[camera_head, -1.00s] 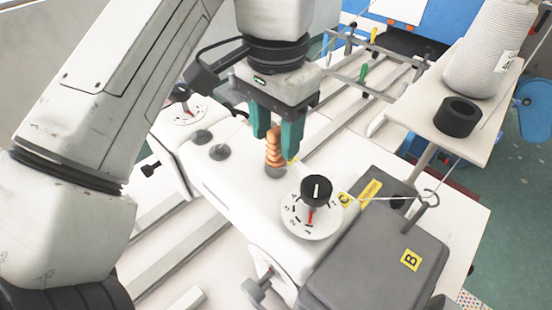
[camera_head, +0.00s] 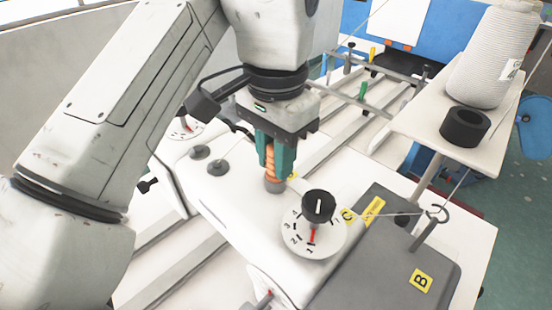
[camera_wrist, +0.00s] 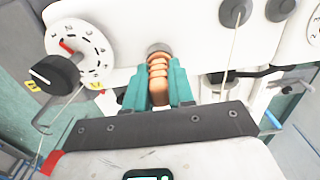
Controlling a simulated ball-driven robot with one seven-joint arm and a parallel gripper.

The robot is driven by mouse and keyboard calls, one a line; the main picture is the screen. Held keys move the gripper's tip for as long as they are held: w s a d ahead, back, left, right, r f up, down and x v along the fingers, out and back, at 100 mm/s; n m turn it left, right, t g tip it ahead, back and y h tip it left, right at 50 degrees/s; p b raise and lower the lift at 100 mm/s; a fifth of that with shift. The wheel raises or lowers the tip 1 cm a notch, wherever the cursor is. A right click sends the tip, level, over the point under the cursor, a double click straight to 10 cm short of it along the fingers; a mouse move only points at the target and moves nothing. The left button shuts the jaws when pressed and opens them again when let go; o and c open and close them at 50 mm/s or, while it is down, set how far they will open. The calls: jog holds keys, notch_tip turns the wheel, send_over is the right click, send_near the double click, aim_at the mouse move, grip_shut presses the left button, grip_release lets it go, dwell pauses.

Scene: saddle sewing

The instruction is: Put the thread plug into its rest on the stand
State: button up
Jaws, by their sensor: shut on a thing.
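The orange ribbed plug (camera_head: 270,162), which I take for the thread plug, stands upright in a grey round collar (camera_head: 274,185) on top of the white sewing machine. My gripper (camera_head: 276,166) comes down from above, its teal fingers shut on the plug's sides. In the wrist view, the plug (camera_wrist: 158,80) sits between both fingers, with its end at the grey collar (camera_wrist: 158,50). The white stand shelf (camera_head: 420,130) at the right carries a black ring (camera_head: 465,127), possibly the rest, and a white thread cone (camera_head: 487,68).
A numbered dial (camera_head: 313,232) with a black knob (camera_head: 318,206) stands close in front of the plug. A grey box (camera_head: 385,265) with a thread hook (camera_head: 433,220) is at the right. A thread crosses between them. Grey buttons (camera_head: 200,152) lie to the left.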

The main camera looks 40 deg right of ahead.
jog(key=shift+r+p, duration=1.75)
jog(key=shift+p, duration=0.4)
grip_shut()
jog(key=shift+r+p, duration=1.8)
jog(key=shift+r, duration=0.15)
